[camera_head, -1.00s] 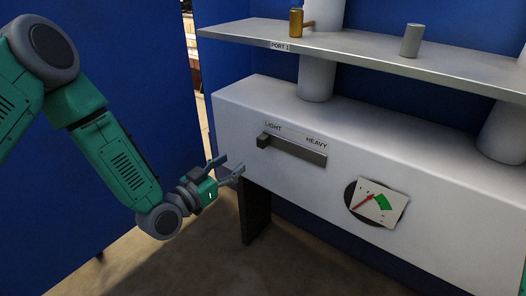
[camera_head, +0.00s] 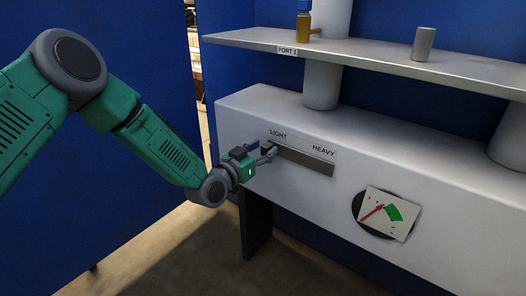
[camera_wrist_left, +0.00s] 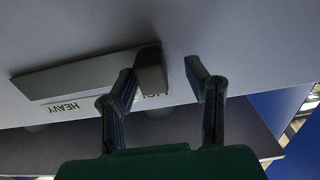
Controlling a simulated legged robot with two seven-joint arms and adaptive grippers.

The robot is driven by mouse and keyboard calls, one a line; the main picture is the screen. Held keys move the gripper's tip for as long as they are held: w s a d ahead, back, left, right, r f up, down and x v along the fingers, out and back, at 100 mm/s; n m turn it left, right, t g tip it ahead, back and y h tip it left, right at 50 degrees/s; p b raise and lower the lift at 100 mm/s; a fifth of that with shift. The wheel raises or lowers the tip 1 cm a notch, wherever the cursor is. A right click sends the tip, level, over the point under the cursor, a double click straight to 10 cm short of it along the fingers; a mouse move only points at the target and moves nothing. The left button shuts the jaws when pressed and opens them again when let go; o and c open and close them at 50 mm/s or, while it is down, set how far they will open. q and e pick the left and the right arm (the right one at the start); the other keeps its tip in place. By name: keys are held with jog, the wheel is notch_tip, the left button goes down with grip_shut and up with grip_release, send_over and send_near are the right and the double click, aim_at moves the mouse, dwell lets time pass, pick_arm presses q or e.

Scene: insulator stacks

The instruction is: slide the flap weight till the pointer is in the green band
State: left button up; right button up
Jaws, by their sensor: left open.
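The slide weight is a dark square knob (camera_wrist_left: 150,70) at the LIGHT end of a grey slot (camera_head: 305,161) on the white housing. My left gripper (camera_head: 264,150) is at this knob in the head view and partly covers it. In the left wrist view its open fingers (camera_wrist_left: 163,82) stand on either side of the knob, which is closer to the left finger; contact is unclear. The dial (camera_head: 390,225) has a red pointer (camera_head: 372,212) whose tip lies just left of the green band (camera_head: 394,213). My right gripper is not in view.
A grey shelf (camera_head: 380,62) labelled PORT 1 runs above the housing (camera_head: 300,205). It carries a brass piece (camera_head: 303,26) with a blue top and a grey cylinder (camera_head: 423,43). Blue walls (camera_head: 130,60) stand behind and at the left.

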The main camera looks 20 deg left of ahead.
aim_at(281, 149)
pick_arm(q)
jog(key=shift+d+r, duration=0.1)
jog(key=shift+d, duration=0.1)
jog(key=shift+c, duration=0.8)
jog(key=shift+d, duration=0.3)
grip_shut()
jog(key=shift+s+d+p, duration=0.2)
jog(key=shift+s+d, duration=0.05)
jog(key=shift+d, duration=0.35)
jog(key=shift+s+d+p, duration=0.2)
jog(key=shift+s+d, duration=0.05)
jog(key=shift+d, duration=0.55)
jog(key=shift+s+d, duration=0.1)
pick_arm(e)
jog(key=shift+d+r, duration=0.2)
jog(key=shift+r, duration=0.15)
pick_arm(q)
jog(key=shift+o, duration=0.8)
grip_release()
